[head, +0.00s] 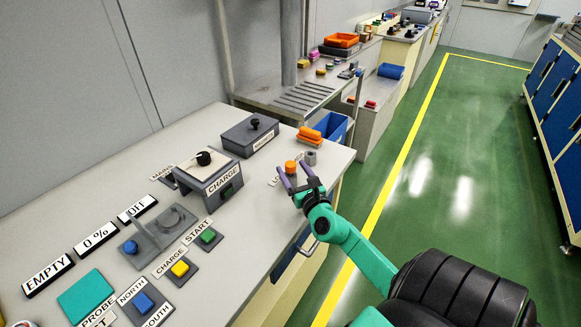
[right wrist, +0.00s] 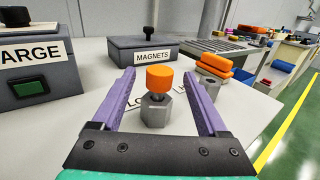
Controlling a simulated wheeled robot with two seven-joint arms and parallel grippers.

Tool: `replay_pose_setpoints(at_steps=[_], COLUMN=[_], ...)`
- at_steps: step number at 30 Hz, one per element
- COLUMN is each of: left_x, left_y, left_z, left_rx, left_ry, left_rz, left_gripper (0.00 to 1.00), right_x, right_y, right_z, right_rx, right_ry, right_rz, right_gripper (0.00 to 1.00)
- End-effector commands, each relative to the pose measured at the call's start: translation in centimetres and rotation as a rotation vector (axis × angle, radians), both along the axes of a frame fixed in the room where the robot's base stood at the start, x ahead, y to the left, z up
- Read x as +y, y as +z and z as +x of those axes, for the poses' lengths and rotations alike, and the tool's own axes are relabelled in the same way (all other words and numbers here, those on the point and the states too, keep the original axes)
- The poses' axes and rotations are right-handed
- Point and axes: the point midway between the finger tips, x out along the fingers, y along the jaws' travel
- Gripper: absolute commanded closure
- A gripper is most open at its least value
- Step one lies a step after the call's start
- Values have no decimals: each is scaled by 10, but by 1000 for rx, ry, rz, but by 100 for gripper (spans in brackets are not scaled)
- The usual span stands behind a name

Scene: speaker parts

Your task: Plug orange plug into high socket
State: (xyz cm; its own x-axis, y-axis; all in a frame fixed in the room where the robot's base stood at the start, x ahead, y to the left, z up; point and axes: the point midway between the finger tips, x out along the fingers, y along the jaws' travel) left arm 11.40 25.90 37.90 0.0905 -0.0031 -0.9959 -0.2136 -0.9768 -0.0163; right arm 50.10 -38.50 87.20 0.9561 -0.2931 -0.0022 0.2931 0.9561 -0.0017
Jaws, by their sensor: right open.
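The orange plug (head: 291,166) is a short orange cylinder with a grey stem. It stands upright in a grey hexagonal socket (right wrist: 156,111) near a label starting "LO" (right wrist: 138,103). A second grey socket (head: 310,158) is behind it to the right, close to a partly hidden label; it also shows in the right wrist view (right wrist: 212,89) and looks empty. My right gripper (right wrist: 159,73) is open, its purple fingers on either side of the plug, with gaps on both sides. It comes in low from the bench's front edge. My left gripper is not in view.
A MAGNETS box (head: 249,134) with a black knob and a CHARGE box (head: 208,170) stand to the left. Orange pieces (head: 309,134) and a blue bin (head: 331,126) lie behind the sockets. Buttons and label plates fill the front left of the bench (head: 245,235).

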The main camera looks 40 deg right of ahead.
Motion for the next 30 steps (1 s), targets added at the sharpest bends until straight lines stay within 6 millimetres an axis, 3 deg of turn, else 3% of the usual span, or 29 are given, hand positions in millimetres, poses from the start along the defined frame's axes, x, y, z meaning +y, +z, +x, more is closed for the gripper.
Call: replay_pose_setpoints(at_steps=[7, 14, 15, 20, 21, 30], left_x=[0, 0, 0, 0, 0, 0], left_y=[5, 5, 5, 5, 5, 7], left_z=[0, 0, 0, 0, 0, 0], left_rx=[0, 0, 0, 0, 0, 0], left_ry=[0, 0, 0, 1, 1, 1], left_rz=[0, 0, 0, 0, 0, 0], left_gripper=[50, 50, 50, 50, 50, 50], right_x=[-13, -14, -14, -14, -14, -14], right_y=[2, 1, 1, 1, 1, 4], right_z=[42, 47, 47, 47, 47, 47], right_rx=[-2, 0, 0, -1, 0, 0], right_ry=[-1, -1, -1, -1, -1, -1], right_rz=[0, 1, 1, 2, 2, 3], right_gripper=[24, 24, 31, 92, 100, 100])
